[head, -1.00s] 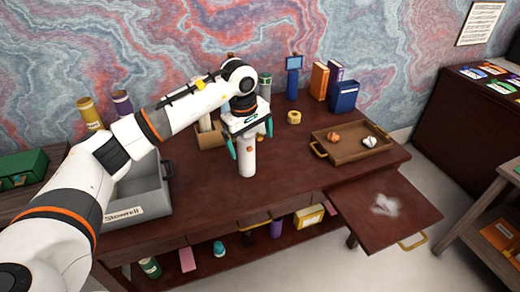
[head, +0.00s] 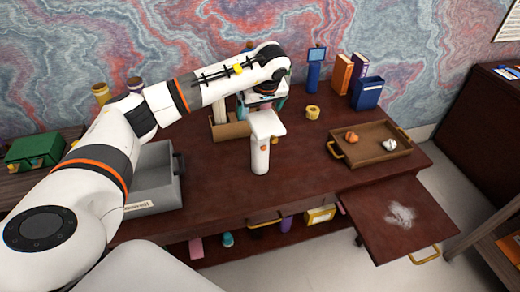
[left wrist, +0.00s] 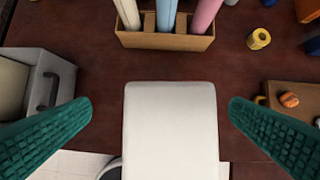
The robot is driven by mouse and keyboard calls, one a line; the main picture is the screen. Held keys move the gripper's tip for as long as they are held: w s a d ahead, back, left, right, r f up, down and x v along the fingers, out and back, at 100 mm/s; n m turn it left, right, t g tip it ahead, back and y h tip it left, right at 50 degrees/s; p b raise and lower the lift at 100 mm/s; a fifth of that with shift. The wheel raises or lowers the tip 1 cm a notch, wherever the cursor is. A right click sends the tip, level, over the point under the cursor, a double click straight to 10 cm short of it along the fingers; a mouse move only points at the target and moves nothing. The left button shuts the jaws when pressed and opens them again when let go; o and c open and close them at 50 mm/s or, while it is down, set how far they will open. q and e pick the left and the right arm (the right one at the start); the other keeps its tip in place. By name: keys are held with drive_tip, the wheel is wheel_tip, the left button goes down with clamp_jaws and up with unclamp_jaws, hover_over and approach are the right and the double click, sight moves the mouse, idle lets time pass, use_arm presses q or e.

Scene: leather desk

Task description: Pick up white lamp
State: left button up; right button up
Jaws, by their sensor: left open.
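The white lamp (head: 261,150) stands upright on the dark red desk (head: 310,175), with a flat, wide head and a small orange spot on its stem. My left gripper (head: 263,101) is just above and behind the lamp head in the head view, partly hidden by it and by my arm. In the left wrist view the lamp head (left wrist: 170,130) fills the lower middle, between the two spread teal fingers of the left gripper (left wrist: 160,106), with gaps on both sides. The gripper is open and empty. My right gripper is not in view.
A wooden organiser (head: 229,130) stands behind the lamp, and a grey bin (head: 155,182) is to its left. A yellow tape roll (head: 312,112) and a brown tray (head: 370,146) are to the right. The desk between lamp and tray is clear.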

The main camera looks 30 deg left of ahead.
sight(261, 114)
use_arm(q)
drive_tip(key=p+x, duration=0.1)
drive_tip(key=x, duration=0.1)
drive_tip(key=p+x, duration=0.1)
drive_tip(key=x, duration=0.2)
drive_tip(key=shift+w+d+p, duration=0.2)
drive_tip(key=shift+w+p, duration=0.15)
drive_tip(key=shift+w, duration=0.05)
drive_tip(key=shift+w+a+f, duration=0.1)
drive_tip(key=shift+f, duration=0.25)
drive_tip(key=shift+c, duration=0.8)
drive_tip(key=c, duration=1.5)
drive_tip(key=shift+r, duration=0.1)
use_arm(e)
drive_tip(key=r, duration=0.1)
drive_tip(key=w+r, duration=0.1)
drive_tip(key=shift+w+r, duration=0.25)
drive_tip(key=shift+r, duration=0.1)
